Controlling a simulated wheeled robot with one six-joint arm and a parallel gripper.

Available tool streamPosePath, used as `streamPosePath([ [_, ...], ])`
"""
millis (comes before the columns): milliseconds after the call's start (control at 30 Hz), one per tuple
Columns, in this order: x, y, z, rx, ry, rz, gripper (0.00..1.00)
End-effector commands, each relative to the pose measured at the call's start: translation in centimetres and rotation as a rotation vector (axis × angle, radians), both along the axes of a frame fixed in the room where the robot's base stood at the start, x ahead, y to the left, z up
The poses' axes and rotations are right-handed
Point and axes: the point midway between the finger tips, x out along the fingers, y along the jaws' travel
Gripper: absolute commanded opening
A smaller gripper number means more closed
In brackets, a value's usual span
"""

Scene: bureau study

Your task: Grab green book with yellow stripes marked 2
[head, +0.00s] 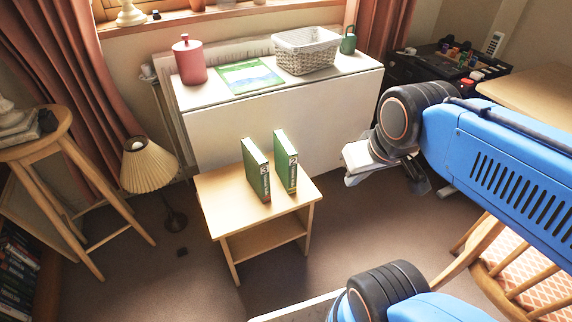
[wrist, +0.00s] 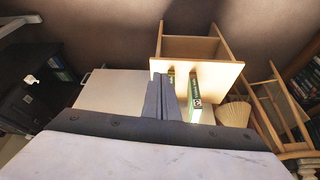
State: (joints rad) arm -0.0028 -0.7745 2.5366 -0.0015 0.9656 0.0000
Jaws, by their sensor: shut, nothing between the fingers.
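Two green books stand upright, a little apart, on a small wooden table (head: 232,196). The left book (head: 255,168) and the right book (head: 286,160) show pale markings on their spines in the head view, too small to read. In the wrist view, which sees the room turned round, one book (wrist: 195,92) shows a green and white spine with a mark, and the other (wrist: 171,77) shows a yellowish patch and is partly hidden by my fingers. My gripper (wrist: 164,84) is shut and empty. In the head view it is right of the table, apart from both books.
A white cabinet behind the table holds a red canister (head: 189,60), a green picture (head: 249,77), a woven basket (head: 306,50) and a green pot (head: 348,41). A lamp (head: 148,168) and wooden stool (head: 62,146) stand left. A chair (head: 520,262) is at lower right.

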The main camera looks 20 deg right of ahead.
Motion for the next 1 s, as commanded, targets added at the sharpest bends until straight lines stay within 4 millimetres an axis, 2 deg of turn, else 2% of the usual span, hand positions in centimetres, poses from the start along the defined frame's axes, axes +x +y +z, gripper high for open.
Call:
streamPosePath([
  [333, 0.0, 0.0, 0.0, 0.000, 0.000, 0.000, 0.00],
  [367, 0.0, 0.0, 0.0, 0.000, 0.000, 0.000, 0.02],
  [500, 0.4, 0.1, 0.2, 0.000, 0.007, 0.001, 0.36],
  [567, 1.0, 0.1, 0.5, 0.001, 0.016, 0.004, 0.47],
  [667, 2.5, 0.3, 1.2, 0.002, 0.042, 0.008, 0.47],
  [1000, 10.0, 1.6, 3.3, 0.003, 0.152, 0.030, 0.47],
])
